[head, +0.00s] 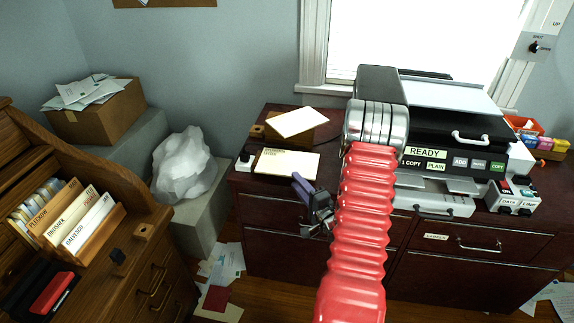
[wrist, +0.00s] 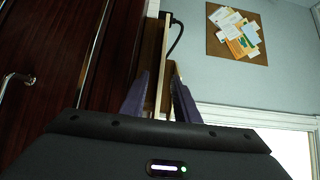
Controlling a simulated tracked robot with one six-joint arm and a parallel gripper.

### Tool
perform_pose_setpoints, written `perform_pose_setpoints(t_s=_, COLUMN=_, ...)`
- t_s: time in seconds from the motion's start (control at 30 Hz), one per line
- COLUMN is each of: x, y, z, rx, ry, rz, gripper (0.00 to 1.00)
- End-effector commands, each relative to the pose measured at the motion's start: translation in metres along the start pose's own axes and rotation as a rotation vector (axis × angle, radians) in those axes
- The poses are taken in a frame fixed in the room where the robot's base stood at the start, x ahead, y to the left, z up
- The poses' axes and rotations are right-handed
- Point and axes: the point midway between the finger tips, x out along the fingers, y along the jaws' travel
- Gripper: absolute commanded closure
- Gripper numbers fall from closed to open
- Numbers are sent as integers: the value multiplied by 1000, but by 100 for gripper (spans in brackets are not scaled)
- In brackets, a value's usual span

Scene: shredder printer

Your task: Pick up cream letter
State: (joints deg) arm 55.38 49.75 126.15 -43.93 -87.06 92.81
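Two cream flat papers lie on the left of the dark red cabinet top in the head view. One cream letter (head: 287,163) with small dark print lies near the front edge. A plain cream sheet (head: 300,122) rests tilted on a small brown box behind it. I cannot tell for sure which is the task's letter. My gripper (head: 300,185), with purple fingers, is at the cabinet's front edge, just below the printed letter. In the wrist view my gripper (wrist: 160,82) is open, with a thin pale edge seen between the fingers; contact cannot be judged.
The printer (head: 455,150) stands right of my red arm. A small white box with a black knob (head: 244,161) sits left of the letter. A white crumpled lump (head: 183,165) and the wooden desk (head: 120,235) are at left. Papers lie on the floor.

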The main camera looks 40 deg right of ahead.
Motion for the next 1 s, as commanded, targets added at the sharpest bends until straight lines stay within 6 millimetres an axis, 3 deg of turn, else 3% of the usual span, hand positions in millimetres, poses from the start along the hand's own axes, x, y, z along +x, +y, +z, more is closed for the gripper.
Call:
perform_pose_setpoints(t_s=0.3, x=38, y=0, z=-1, rx=0, ry=-2, rz=1, gripper=72)
perform_pose_setpoints(t_s=0.87, x=39, y=-1, z=-1, rx=1, ry=-1, rz=0, gripper=72)
perform_pose_setpoints(t_s=1.0, x=39, y=-1, z=-1, rx=1, ry=-1, rz=0, gripper=80)
